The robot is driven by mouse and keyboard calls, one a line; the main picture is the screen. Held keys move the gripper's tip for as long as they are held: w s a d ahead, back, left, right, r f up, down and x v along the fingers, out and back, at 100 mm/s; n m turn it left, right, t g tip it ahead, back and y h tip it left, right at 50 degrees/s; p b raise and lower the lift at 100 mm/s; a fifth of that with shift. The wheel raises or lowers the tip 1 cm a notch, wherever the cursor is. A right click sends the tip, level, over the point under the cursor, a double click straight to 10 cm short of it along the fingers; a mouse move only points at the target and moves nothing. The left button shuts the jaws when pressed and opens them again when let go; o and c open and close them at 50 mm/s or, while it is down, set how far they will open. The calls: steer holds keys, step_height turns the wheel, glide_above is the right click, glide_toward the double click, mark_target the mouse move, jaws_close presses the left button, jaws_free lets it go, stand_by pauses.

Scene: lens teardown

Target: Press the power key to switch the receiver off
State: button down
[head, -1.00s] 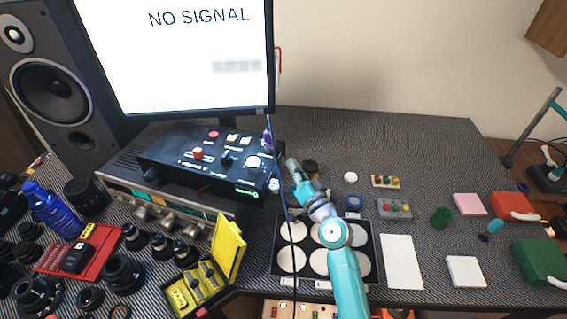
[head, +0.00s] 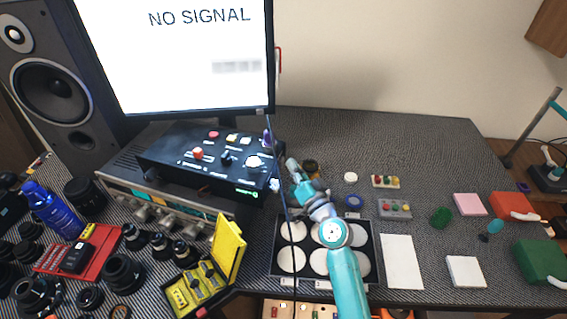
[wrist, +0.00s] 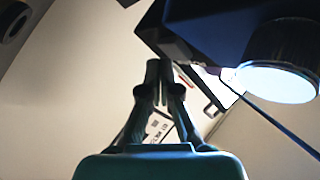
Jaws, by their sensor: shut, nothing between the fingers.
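The receiver (head: 150,203) is a wide dark unit with a silver front and a row of knobs. It sits at the left-centre of the desk under a black control box (head: 175,172). The box carries red, white and dark controls and a small green-lit readout. I cannot tell which control is the power key. My gripper (head: 291,164) is in the air just right of the box and apart from it. In the wrist view my gripper (wrist: 159,72) is shut and empty, with a dark box-like edge and a bright round face to its right.
A monitor (head: 185,45) reading "NO SIGNAL" stands behind the box. A thin dark cable hangs close to my gripper. A tray of white discs (head: 276,268) lies below my arm. An open yellow case (head: 228,250) stands front-left. The back right of the desk is clear.

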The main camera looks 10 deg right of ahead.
stand_by(0.4)
steer(key=shift+w+a, duration=0.25)
steer(key=shift+a, duration=0.1)
stand_by(0.3)
steer(key=shift+s+d, duration=0.25)
steer(key=shift+d, duration=0.1)
steer(key=shift+d, duration=0.1)
steer(key=shift+s+d, duration=0.5)
steer(key=shift+d, duration=0.35)
steer(key=shift+s+d, duration=0.5)
steer(key=shift+d, duration=0.3)
steer(key=shift+s+d, duration=0.5)
steer(key=shift+d, duration=0.35)
steer(key=shift+s, duration=0.1)
